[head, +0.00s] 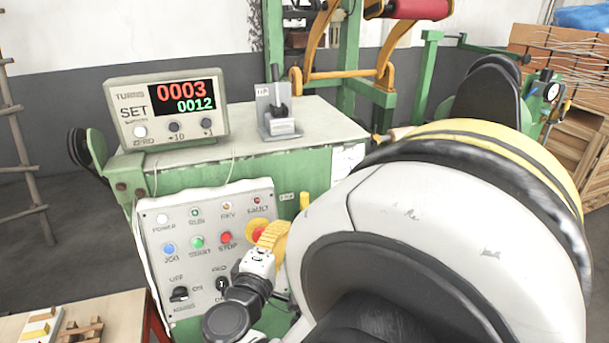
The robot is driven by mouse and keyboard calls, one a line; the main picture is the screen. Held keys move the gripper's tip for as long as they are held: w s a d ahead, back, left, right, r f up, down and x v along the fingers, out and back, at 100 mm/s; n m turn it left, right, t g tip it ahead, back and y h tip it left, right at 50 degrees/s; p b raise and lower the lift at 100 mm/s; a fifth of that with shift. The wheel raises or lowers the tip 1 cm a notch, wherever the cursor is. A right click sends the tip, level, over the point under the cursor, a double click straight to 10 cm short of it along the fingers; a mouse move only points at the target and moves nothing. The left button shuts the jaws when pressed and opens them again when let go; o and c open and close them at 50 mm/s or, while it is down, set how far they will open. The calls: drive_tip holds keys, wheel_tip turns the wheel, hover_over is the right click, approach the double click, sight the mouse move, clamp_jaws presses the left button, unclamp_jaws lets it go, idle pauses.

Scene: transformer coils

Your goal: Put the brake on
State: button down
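No part is marked as the brake. A grey bracket with an upright dark lever (277,98) stands on top of the green machine cabinet (245,165). Its small plate seems to read "UP".
A counter display (165,108) reading 0003 over 0012 stands left of the lever. The panel has lamps, buttons and a rotary switch (180,293). A wooden table (110,315) with small blocks is at lower left. Green frames with a red roll (415,9) rise behind.

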drive_tip(key=shift+a+t, duration=0.4)
drive_tip(key=b+x, duration=0.2)
drive_tip(key=x, duration=0.8)
